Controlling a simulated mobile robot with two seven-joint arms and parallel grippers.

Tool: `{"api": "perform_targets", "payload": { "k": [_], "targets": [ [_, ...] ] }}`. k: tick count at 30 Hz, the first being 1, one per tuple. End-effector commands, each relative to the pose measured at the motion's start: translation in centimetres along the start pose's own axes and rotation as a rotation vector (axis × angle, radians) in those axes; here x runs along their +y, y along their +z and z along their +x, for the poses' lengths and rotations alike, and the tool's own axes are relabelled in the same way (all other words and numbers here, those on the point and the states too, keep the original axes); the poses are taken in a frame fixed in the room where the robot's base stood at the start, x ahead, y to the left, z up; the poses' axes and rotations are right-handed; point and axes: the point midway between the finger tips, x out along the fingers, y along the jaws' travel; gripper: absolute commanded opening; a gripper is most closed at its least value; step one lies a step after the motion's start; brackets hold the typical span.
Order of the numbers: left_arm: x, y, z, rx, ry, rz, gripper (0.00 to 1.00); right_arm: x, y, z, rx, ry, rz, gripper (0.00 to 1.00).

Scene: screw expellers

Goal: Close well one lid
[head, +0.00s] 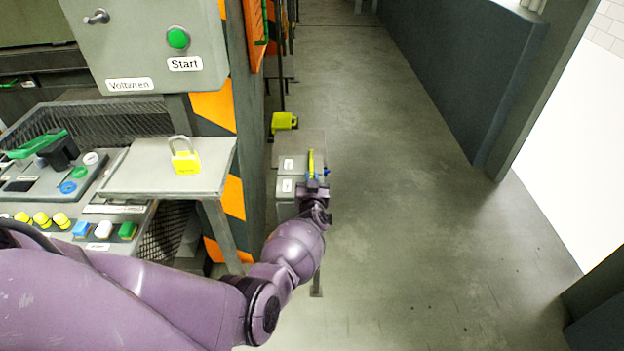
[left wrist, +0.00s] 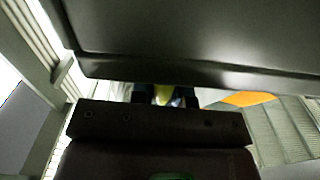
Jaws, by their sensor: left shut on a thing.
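My left gripper (head: 312,178) is shut on a narrow yellow part (head: 311,161), which looks like a handle. The part stands at the right side of a small grey box (head: 300,145) with white labels, beside the striped post. Which piece of the box is the lid I cannot tell. In the left wrist view, a wide dark grey panel (left wrist: 200,40) fills the top, close to the gripper. A bit of yellow (left wrist: 163,94) shows between the dark fingers below its edge. My right gripper is not in view.
A yellow padlock (head: 186,161) stands on a grey shelf (head: 140,180) at left. A control panel with buttons (head: 100,228) lies below it. Another yellow object (head: 284,122) is beyond the box. The floor (head: 420,230) to the right is clear, up to a dark wall (head: 455,75).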

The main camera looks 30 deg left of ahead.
Motion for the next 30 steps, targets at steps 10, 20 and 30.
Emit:
{"api": "perform_targets", "payload": {
  "k": [10, 20, 30],
  "targets": [
    [-0.11, 0.62, -0.22, -0.009, 0.001, 0.005, 0.36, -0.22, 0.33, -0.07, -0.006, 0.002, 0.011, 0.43],
    [-0.02, 0.30, -0.12, -0.005, 0.001, 0.001, 0.40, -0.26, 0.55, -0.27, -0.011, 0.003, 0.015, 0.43],
    [-0.22, 0.13, -0.40, -0.003, 0.002, -0.001, 0.40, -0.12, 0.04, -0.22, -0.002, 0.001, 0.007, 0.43]
  ]
}}
